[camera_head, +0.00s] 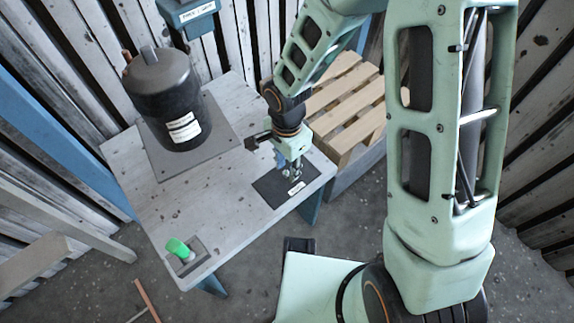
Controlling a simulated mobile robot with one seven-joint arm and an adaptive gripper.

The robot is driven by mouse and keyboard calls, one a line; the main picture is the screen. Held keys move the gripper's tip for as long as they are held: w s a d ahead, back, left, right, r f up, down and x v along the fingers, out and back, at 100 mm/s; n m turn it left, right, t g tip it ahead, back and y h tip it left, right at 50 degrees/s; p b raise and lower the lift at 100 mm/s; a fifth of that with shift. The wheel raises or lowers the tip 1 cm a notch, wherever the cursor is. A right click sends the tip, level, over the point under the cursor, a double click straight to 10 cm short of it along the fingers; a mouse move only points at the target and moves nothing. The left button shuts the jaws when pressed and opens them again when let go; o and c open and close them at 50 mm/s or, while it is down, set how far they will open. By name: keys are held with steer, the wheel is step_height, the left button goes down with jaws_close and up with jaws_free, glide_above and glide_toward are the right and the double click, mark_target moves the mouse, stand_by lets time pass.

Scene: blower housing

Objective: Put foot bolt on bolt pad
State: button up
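A dark flat pad (268,189) with a small white label lies at the right corner of the grey table; the label is too small to read, and this looks like the bolt pad. My gripper (292,175) points down just above this pad. Small metallic shapes show at its fingertips, but I cannot tell whether they are the foot bolt or parts of the fingers. Whether the fingers are open or shut is unclear, and so is contact with the pad. I cannot make out the foot bolt for certain anywhere.
A black cylindrical housing (163,95) stands on a grey plate (218,127) at the back left of the table (150,205). A green cylinder (178,248) tilts on a small grey pad at the front corner. A wooden pallet (345,95) lies behind right. The table's middle is clear.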

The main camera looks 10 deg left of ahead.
mark_target(287, 172)
step_height(287, 172, up, 12)
steer(key=p, duration=0.3)
steer(key=shift+p, duration=0.35)
steer(key=shift+r, duration=0.1)
